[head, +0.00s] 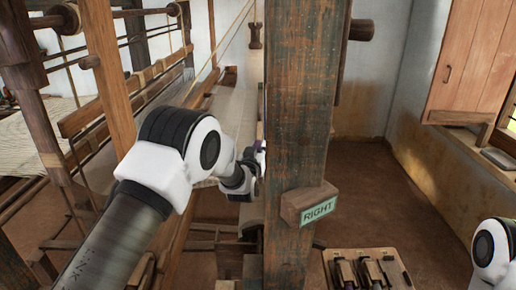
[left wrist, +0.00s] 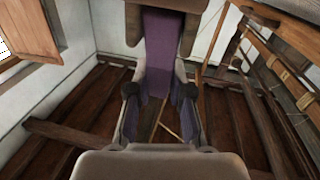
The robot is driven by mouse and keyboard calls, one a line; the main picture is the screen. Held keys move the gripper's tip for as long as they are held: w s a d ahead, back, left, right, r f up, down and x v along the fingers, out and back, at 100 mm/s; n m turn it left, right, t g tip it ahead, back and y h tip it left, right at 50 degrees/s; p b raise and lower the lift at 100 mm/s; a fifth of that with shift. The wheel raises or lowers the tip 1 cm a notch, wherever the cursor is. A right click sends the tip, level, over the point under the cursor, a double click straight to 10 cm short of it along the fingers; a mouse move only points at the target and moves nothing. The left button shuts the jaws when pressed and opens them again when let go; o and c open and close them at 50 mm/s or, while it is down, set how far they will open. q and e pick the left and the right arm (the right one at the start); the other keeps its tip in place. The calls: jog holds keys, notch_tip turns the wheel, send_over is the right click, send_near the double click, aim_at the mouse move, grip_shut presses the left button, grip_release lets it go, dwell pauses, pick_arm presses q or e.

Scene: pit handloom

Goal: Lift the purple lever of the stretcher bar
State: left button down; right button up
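The purple lever (left wrist: 168,45) shows in the left wrist view as a flat purple strip running down between the two fingers of my left gripper (left wrist: 162,90). The fingers stand apart, one on each side of it. I cannot tell whether they press on it or only straddle it. In the head view my left arm reaches in from the left. My right gripper is out of view; only a white joint of my right arm shows at the right edge.
A thick worn post (head: 293,110) stands mid-view, bearing a wooden block with a RIGHT sign (head: 318,210). Loom beams and woven cloth (head: 30,140) lie at left. A wooden tray (head: 398,268) with tools sits at bottom right. The floor behind it is clear.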

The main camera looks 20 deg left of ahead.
pick_arm(q)
jog(key=shift+w+d, duration=0.1)
jog(key=shift+w+g, duration=0.1)
jog(key=shift+g, duration=0.2)
jog(key=shift+w+f+g+p, duration=0.2)
jog(key=shift+f+g+p, duration=0.1)
jog(key=shift+g, duration=0.1)
jog(key=shift+r, duration=0.1)
jog(key=c, duration=1)
grip_release()
jog(key=shift+c, duration=0.2)
jog(key=s+r, duration=0.1)
jog(key=s, duration=1)
jog(key=shift+s+d+r, duration=0.2)
jog(key=shift+s+d, duration=0.15)
jog(key=shift+d, duration=0.1)
